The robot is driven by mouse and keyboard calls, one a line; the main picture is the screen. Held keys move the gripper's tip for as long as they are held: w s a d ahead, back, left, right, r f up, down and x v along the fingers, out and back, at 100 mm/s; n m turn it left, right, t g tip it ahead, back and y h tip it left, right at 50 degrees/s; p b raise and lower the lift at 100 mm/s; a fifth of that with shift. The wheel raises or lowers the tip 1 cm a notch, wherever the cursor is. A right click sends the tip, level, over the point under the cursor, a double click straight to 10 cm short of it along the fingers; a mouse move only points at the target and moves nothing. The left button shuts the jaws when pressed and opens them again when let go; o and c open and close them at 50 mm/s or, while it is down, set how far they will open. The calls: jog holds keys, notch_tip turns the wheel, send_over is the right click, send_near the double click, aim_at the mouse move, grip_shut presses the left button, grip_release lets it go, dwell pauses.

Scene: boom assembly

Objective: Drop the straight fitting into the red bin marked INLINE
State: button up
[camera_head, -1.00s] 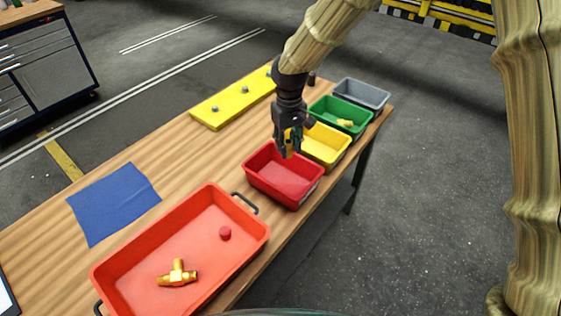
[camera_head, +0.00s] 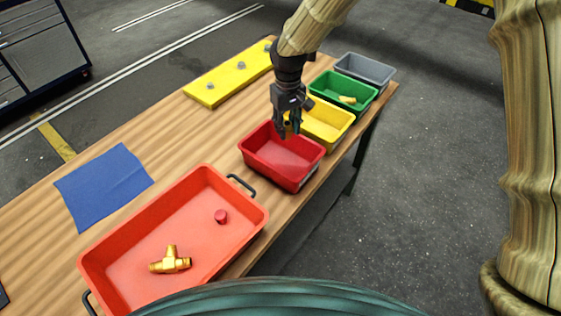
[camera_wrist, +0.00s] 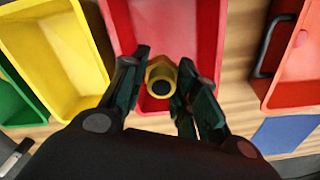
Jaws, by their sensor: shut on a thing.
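My gripper (camera_head: 290,122) is above the far-left part of the red bin (camera_head: 262,163) in the head view. In the wrist view my gripper (camera_wrist: 162,92) has its fingers on both sides of a brass fitting (camera_wrist: 161,72) and is shut on it. The fitting is seen end-on, with a dark round opening, so its full shape is hidden. The red bin (camera_wrist: 205,28) lies behind the fitting in the wrist view and looks empty. Its marking cannot be read.
A yellow bin (camera_head: 330,137), a green bin (camera_head: 322,94) holding a brass piece (camera_head: 348,100), and a grey bin (camera_head: 385,76) stand beyond. An orange tray (camera_head: 110,253) holds a brass tee (camera_head: 171,261) and a red cap (camera_head: 221,216). A blue cloth (camera_head: 103,186) lies left.

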jog(key=shift+w+f, duration=0.2)
jog(key=shift+f, duration=0.1)
jog(key=o, duration=1.2)
jog(key=shift+s+r, duration=0.4)
jog(key=shift+s, duration=0.3)
jog(key=shift+w+f, duration=0.6)
jog(key=shift+w, duration=0.25)
notch_tip(320, 180, up, 10)
jog(key=shift+s+r, duration=0.1)
jog(key=shift+r, duration=0.9)
jog(key=shift+d, duration=0.1)
